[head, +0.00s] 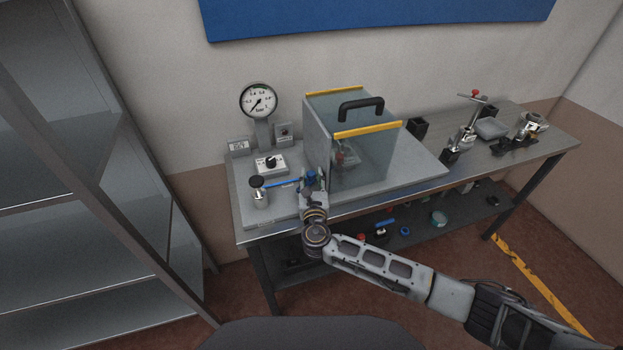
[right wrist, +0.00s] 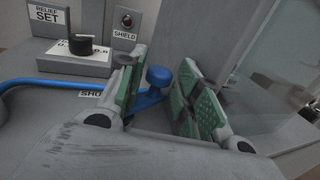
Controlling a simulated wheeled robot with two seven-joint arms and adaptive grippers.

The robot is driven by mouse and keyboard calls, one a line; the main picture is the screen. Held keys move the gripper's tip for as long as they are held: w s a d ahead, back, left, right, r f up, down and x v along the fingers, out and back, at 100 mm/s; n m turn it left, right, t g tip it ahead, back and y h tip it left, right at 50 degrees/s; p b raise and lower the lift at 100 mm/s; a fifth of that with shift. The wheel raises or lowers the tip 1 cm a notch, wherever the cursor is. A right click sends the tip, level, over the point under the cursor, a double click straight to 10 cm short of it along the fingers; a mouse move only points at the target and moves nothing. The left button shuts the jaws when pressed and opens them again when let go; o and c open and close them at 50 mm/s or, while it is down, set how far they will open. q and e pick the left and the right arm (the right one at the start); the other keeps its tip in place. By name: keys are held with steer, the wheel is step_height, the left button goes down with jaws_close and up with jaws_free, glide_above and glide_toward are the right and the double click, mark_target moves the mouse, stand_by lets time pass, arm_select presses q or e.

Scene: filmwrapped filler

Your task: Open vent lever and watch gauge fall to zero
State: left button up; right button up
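The blue vent lever (head: 283,184) lies low over the grey bench plate, its bar running right to an upright knob. In the right wrist view the lever's blue knob (right wrist: 158,76) stands between the green-padded fingers of my right gripper (right wrist: 165,84). The fingers are apart, with a visible gap on the right of the knob; contact on the left is unclear. My right gripper (head: 314,180) also shows in the head view, at the box's front left corner. The round gauge (head: 259,100) stands behind; its needle points to the lower left. My left gripper is not in view.
A clear box (head: 370,157) with yellow edges and a black handle stands right of the lever. A small black-topped cylinder (head: 260,194) is at the left. Shelving (head: 100,205) stands further left.

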steer(key=c, duration=0.7)
steer(key=shift+s+m+h, duration=0.15)
steer(key=shift+m+h, duration=0.35)
steer(key=shift+h, duration=0.3)
steer(key=shift+s+m+h+p, duration=0.2)
steer(key=shift+m+h, duration=0.25)
steer(key=shift+h, duration=0.25)
steer(key=shift+s+m+h+p, duration=0.1)
steer(key=shift+m+h+p, duration=0.1)
steer(key=shift+m+h, duration=0.4)
steer(key=shift+s+m+g+h, duration=0.25)
steer(key=shift+m+g+h, duration=0.35)
steer(key=shift+h, duration=0.55)
steer(key=shift+s+m+g+h, duration=0.25)
steer(key=shift+m+h, duration=0.5)
steer(key=shift+h, duration=0.4)
steer(key=shift+d+g+h, duration=0.1)
steer(key=shift+g+h, duration=0.15)
steer(key=shift+h, duration=0.05)
steer(key=o, duration=0.7)
